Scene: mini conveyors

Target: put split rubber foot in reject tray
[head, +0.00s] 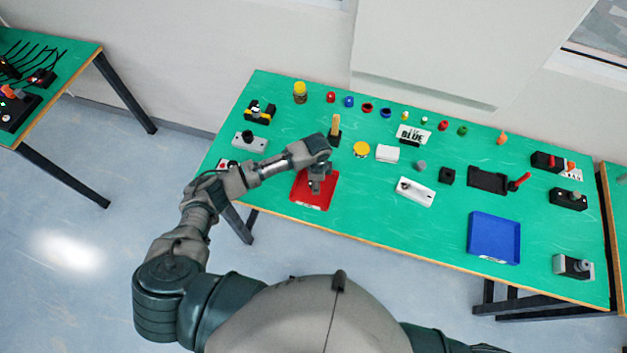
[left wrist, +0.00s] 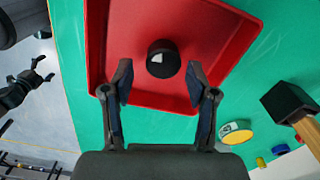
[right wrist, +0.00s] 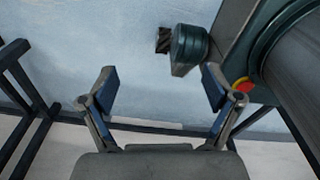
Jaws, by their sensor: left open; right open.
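The red tray (head: 302,190) lies at the near left of the green table; it also fills the upper middle of the left wrist view (left wrist: 215,35). A small round black rubber foot (left wrist: 162,58) with a pale patch on top is inside the tray's walls. My left gripper (head: 316,188) is above the tray. In the left wrist view its two fingers (left wrist: 158,88) are spread, with the foot just beyond and between the tips and nothing gripped. My right gripper (right wrist: 160,82) is open and empty over the floor, away from the table.
A blue tray (head: 494,237) lies at the near right. Several small coloured pieces line the back.

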